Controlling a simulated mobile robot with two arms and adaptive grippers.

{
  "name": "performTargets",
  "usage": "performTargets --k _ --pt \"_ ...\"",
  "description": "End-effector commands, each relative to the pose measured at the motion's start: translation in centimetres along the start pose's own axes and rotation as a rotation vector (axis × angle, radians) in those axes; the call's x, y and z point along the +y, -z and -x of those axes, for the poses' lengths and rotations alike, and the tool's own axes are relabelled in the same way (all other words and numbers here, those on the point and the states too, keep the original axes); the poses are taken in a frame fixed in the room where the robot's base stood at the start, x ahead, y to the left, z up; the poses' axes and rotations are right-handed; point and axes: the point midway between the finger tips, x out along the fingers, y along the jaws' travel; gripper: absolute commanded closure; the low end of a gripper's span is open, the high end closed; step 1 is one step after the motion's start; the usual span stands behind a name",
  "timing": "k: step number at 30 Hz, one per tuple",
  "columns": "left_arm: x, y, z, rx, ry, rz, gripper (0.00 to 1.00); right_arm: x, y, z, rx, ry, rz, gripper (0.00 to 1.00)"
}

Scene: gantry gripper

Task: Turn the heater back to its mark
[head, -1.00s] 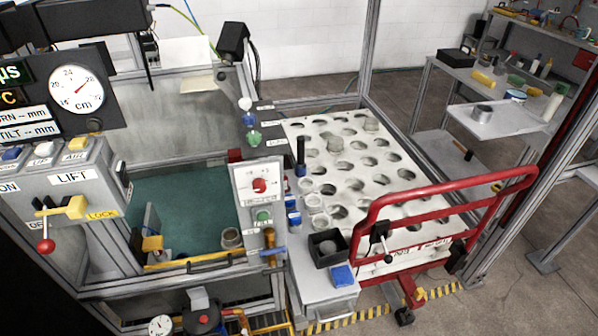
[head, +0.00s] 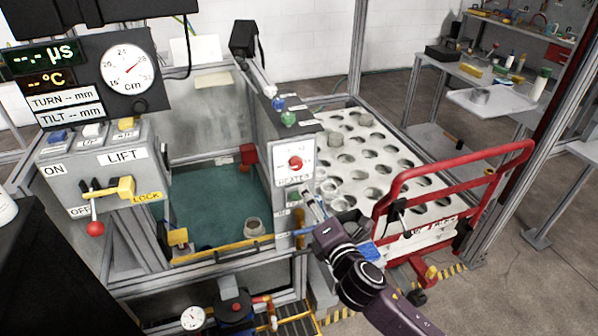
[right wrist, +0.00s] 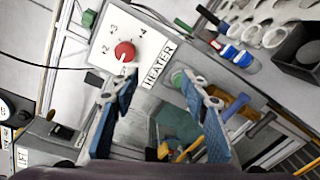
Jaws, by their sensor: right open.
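The heater knob (head: 295,162) is red and round, on a white dial plate (head: 306,177) on the grey post right of the tank. In the right wrist view the same red knob (right wrist: 125,51) shows above the word HEATER, with numbers around it. Which mark it points to is too small to tell. My right gripper (head: 312,208) is just below the dial plate. In the right wrist view its two blue-padded fingers (right wrist: 158,90) are apart with nothing between them, and the knob lies beyond the left fingertip, untouched. My left gripper is out of view.
A green knob (right wrist: 178,78) sits below the heater dial, close to the right finger. A LIFT panel (head: 122,157) with levers stands at left. A tray with holes (head: 385,150) and a red rail (head: 455,165) lie at right. The tank (head: 205,205) holds a grey ring.

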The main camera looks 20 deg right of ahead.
Motion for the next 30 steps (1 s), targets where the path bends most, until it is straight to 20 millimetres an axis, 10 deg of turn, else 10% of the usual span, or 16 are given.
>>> performTargets --k 6,21,30 --pt "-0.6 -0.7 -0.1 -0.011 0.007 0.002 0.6 5.0 -1.7 0.4 -0.04 -0.092 0.103 0.58" --pt "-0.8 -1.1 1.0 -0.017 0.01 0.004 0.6 5.7 -1.9 -6.2 -0.039 -0.092 0.102 0.58" --pt "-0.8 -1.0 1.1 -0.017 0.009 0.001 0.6 5.6 -1.9 -6.9 -0.038 -0.091 0.101 0.58"
